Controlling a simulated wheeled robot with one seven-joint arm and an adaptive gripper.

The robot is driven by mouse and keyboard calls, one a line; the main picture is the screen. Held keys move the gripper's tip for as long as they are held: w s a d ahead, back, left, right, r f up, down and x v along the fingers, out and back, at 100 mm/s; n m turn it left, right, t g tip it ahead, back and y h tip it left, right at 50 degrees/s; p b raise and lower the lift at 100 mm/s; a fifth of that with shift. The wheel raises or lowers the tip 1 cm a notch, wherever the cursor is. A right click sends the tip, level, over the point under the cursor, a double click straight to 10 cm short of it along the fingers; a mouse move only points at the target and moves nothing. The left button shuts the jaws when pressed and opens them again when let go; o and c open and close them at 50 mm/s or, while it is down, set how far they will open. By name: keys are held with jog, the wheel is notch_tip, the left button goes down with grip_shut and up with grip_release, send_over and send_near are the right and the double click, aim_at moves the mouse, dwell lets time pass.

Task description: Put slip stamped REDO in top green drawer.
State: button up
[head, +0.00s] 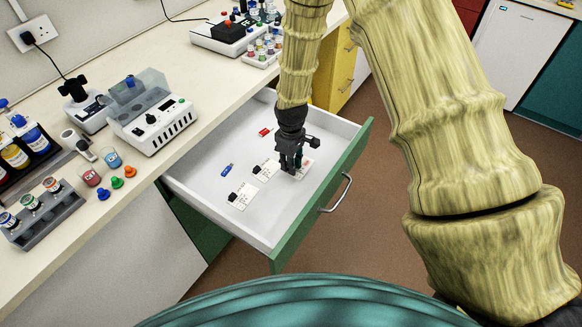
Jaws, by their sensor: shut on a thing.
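The top green drawer (255,229) stands pulled out from under the bench, with a white inside and a metal handle (337,194). My gripper (293,170) is inside the drawer near its front right side, pointing down and shut on a small white slip (306,170). The slip shows a reddish mark; its print is too small to read. It is low, at or near the drawer floor; I cannot tell whether it touches. Two more white slips with black clips, one nearer (242,197) and one beside my gripper (265,171), lie in the drawer.
A blue stick (227,170) and a red piece (265,132) also lie in the drawer. The bench holds a grey-white machine (152,115), bottles (32,134) and a vial rack (43,212). A yellow drawer unit (343,70) stands beyond the open drawer. The drawer's left floor has free room.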

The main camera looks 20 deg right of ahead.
jog(key=shift+f, duration=1.35)
jog(key=shift+f, duration=0.15)
jog(key=o, duration=0.8)
jog(key=shift+r+b, duration=1.3)
jog(key=shift+r, duration=4.85)
